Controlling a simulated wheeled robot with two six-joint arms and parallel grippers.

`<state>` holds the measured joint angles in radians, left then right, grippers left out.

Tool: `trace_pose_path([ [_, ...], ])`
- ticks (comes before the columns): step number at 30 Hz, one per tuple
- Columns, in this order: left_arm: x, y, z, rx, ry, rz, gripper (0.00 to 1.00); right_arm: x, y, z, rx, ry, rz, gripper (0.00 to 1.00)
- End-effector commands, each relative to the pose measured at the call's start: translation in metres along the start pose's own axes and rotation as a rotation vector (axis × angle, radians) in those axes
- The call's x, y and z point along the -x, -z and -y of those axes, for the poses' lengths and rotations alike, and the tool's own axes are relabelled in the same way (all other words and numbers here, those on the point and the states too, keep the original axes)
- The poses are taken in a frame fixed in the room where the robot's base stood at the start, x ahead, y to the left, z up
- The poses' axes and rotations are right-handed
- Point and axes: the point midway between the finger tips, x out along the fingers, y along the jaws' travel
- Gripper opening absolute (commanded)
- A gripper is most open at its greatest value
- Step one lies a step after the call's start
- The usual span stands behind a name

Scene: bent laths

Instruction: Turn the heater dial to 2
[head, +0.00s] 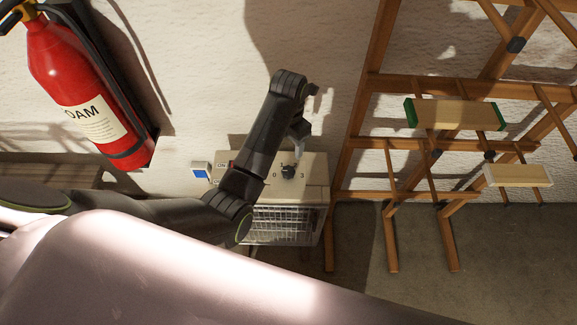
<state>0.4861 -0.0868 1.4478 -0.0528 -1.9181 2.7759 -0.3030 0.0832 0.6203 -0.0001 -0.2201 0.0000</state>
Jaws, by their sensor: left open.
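The heater (316,166) is a beige box with a wire grille (285,226), standing by the wall in the middle of the head view. Its dark dial (288,172) sits on the top panel, with a 3 readable to its right and a 0 to its left; its pointer setting is too small to tell. My left arm reaches over the heater from the left and covers part of its panel. My left gripper (298,146) is open just above the dial, with a pale fingertip near it; I cannot tell whether it touches. My right gripper is not in view.
A wooden rack (376,120) with laths and wooden blocks (455,114) stands close to the heater's right side. A red fire extinguisher (75,80) hangs on the wall at upper left. A small blue and white box (200,170) is left of the heater.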

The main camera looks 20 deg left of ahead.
Motion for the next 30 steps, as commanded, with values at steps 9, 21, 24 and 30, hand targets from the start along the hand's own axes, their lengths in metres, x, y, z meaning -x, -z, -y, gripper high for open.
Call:
trace_pose_path([
  [9, -0.073, 0.001, 0.0, -0.002, 0.001, -0.005, 0.59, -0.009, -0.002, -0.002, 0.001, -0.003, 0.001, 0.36],
  [21, -0.132, 0.0, 0.0, -0.002, 0.001, -0.001, 0.59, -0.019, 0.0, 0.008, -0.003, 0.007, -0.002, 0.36],
  [24, -0.136, 0.0, 0.0, -0.002, 0.0, 0.0, 0.59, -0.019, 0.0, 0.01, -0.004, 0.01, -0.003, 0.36],
  [30, -0.137, 0.0, 0.0, -0.002, 0.0, 0.001, 0.59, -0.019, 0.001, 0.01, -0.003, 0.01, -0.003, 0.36],
])
